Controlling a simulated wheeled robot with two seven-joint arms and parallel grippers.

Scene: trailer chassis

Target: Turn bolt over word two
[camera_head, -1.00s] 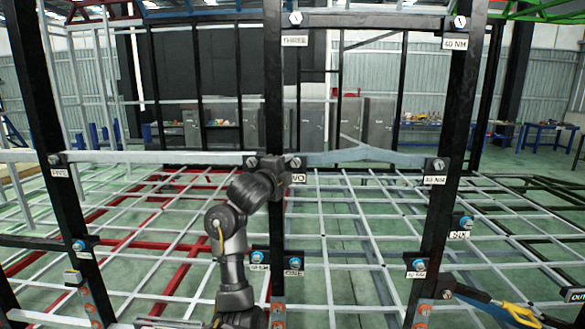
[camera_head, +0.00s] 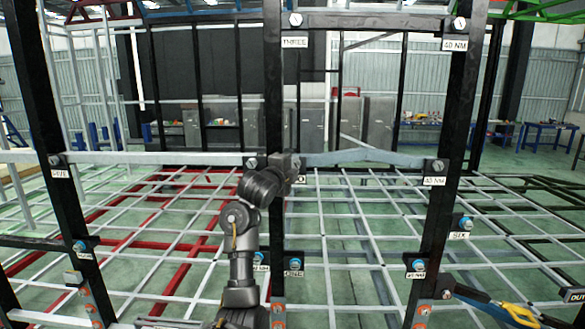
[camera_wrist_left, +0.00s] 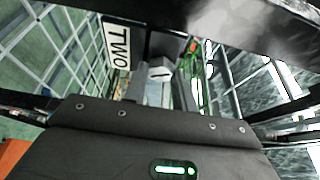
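The bolt (camera_wrist_left: 160,73) has a light head with a dark mark and shows just ahead of my left gripper in the left wrist view. The white label TWO (camera_wrist_left: 117,46) is beside it in that view. In the head view, my left gripper (camera_head: 293,164) is at the middle black post, in front of the bolt's place. It hides most of the bolt and of the label, whose last letter (camera_head: 300,179) shows below it. The fingertips are at or very near the bolt head; I cannot tell whether they grip it. My right gripper is not in view.
Black posts (camera_head: 447,150) and grey crossbars (camera_head: 150,158) make the frame in front of me. Other labelled bolts sit at THREE (camera_head: 295,19), SIX (camera_head: 466,223) and ONE (camera_head: 293,262). A yellow and dark object (camera_head: 520,313) is at the lower right.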

